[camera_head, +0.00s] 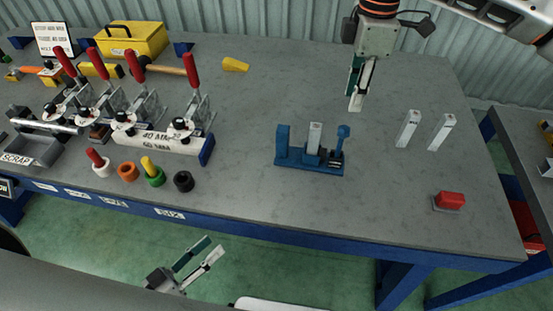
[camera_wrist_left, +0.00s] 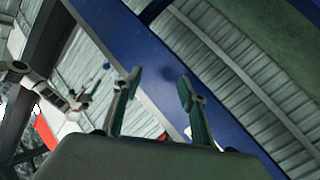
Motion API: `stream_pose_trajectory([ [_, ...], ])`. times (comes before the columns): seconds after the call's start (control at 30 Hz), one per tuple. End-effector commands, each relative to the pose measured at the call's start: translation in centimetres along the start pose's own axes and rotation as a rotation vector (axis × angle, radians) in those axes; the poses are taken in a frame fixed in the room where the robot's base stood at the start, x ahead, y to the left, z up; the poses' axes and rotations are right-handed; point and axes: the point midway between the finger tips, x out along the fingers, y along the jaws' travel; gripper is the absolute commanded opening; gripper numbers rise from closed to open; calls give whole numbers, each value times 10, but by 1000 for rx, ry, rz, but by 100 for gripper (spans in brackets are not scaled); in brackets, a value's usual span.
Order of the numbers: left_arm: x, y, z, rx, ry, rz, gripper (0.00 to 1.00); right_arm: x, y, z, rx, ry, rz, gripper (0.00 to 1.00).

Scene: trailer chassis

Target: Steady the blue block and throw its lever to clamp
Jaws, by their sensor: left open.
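The blue block (camera_head: 296,156) sits on the grey workbench, right of its middle, with a pale upright bar (camera_head: 315,136) standing in it. Its blue lever (camera_head: 342,145) stands upright at the right end, with a round knob on top. My left gripper (camera_head: 214,246) is open and empty, below and in front of the bench's front edge, well apart from the block. Its two spread fingers also show in the left wrist view (camera_wrist_left: 159,88). My right gripper (camera_head: 357,103) hangs fingers down above the bench, behind and right of the block, and does not touch it. Its finger gap is unclear from here.
Two pale bars (camera_head: 408,129) stand right of the block, with a red button (camera_head: 450,200) nearer the front right corner. The bench (camera_head: 270,215) is clear in front of the block.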

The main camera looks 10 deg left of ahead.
Motion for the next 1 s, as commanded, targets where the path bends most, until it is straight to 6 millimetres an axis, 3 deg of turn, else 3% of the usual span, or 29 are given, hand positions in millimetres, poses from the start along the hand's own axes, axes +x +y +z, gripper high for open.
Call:
stream_pose_trajectory([
  [0.07, -7, 25, -13, -89, 65, 71, 42, 0, 0, 0, -1, 0, 0, 28],
  [0.13, 4, 44, -47, -202, 179, 116, 42, 0, 0, 0, -1, 0, 0, 28],
  [0.37, 45, 61, -166, -505, 494, 174, 42, 0, 0, 0, -1, 0, 0, 28],
  [0.47, 60, 65, -213, -726, 632, 231, 42, 0, 0, 0, -1, 0, 0, 28],
  [0.7, 107, 63, -220, -1329, 734, 320, 42, 0, 0, 0, -1, 0, 0, 28],
  [1.0, 179, 82, -189, -2053, 721, 360, 42, 0, 0, 0, -1, 0, 0, 28],
])
